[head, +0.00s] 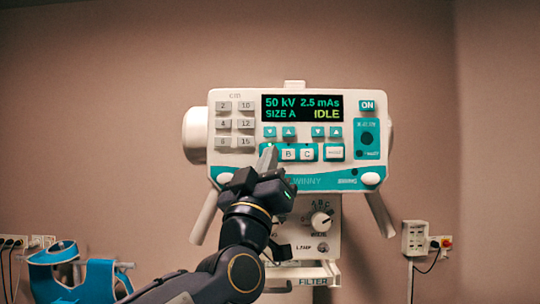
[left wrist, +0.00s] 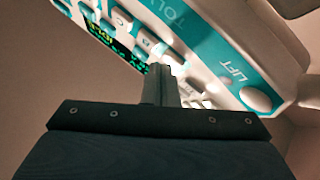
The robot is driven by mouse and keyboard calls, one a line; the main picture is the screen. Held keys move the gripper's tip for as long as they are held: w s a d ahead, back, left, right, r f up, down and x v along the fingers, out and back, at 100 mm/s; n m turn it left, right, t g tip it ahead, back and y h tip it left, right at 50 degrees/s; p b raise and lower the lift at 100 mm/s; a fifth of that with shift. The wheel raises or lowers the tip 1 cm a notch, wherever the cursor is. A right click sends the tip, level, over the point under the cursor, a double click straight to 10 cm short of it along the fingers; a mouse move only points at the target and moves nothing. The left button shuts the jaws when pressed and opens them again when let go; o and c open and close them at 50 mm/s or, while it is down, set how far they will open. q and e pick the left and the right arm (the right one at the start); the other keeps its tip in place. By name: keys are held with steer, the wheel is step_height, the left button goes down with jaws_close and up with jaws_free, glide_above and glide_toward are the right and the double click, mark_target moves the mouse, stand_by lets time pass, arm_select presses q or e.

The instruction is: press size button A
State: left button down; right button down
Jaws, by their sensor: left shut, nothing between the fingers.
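The white and teal control panel (head: 355,180) faces me in the head view. Its display (head: 301,107) reads 50 kV, 2.5 mAs, SIZE A, IDLE. Size buttons B (head: 288,154) and C (head: 307,154) show in a row. The place left of B, where A would sit, is mostly covered by my left gripper (head: 267,158). That gripper is shut and empty, its fingertips at the panel's button row. In the left wrist view the shut fingers (left wrist: 161,84) reach up to the panel (left wrist: 225,50). I cannot tell whether they touch a button.
Grey number keys (head: 235,124) sit left of the display and an ON button (head: 367,105) right of it. A selector knob (head: 320,220) is below the panel. A wall socket box (head: 415,238) is at right and a blue item (head: 85,280) at lower left.

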arm_select(q)
steer(key=shift+s, duration=0.65)
steer(key=s+b, duration=0.1)
steer(key=s, duration=0.4)
stand_by(0.7)
